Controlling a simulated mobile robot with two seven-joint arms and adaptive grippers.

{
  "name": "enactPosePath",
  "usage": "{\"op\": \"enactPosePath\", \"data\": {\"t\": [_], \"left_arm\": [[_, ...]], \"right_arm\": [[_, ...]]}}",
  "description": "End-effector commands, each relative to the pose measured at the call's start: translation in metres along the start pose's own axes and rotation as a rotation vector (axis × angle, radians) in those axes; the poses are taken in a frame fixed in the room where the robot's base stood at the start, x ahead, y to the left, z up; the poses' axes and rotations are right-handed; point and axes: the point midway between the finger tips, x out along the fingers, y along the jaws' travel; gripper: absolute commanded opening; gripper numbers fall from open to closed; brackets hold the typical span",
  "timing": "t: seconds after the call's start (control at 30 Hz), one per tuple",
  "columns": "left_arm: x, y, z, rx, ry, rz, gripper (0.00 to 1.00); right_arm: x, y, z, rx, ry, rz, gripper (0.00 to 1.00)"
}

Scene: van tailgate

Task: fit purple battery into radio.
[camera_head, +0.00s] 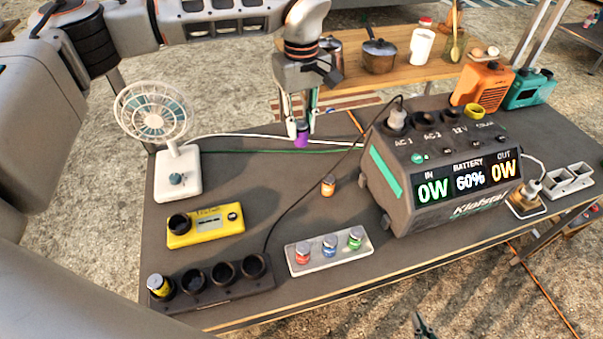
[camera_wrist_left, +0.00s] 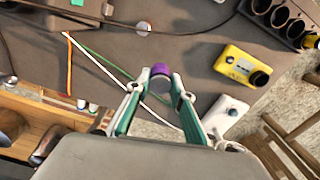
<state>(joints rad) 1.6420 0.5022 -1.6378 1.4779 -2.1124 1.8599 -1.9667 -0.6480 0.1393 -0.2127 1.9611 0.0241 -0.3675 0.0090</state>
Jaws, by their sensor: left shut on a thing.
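My left gripper (camera_head: 300,128) hangs over the far middle of the table, shut on the purple battery (camera_head: 301,139). In the left wrist view the battery's purple end (camera_wrist_left: 160,70) shows between the two fingertips (camera_wrist_left: 161,77). An orange box with a slatted front (camera_head: 482,88), which looks like the radio, stands at the far right behind the power station, well away from the battery. A teal box (camera_head: 529,89) of similar shape stands beside it. Part of my right gripper (camera_head: 425,326) shows at the bottom edge; its jaw opening is unclear.
The power station (camera_head: 443,170) stands at right with a cable. A fan (camera_head: 172,140), yellow tester (camera_head: 205,226), black socket rack (camera_head: 212,286) and white tray (camera_head: 328,252) of several batteries are left and front. An orange-topped battery (camera_head: 328,185) stands mid-table.

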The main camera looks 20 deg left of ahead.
Motion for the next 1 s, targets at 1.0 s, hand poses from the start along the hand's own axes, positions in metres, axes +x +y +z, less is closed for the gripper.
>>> {"op": "enactPosePath", "data": {"t": [1.0], "left_arm": [[0.158,0.0,0.0,0.0,-0.001,0.0,0.0]], "right_arm": [[0.003,-0.001,0.007,0.0,-0.004,-0.001,0.0]]}}
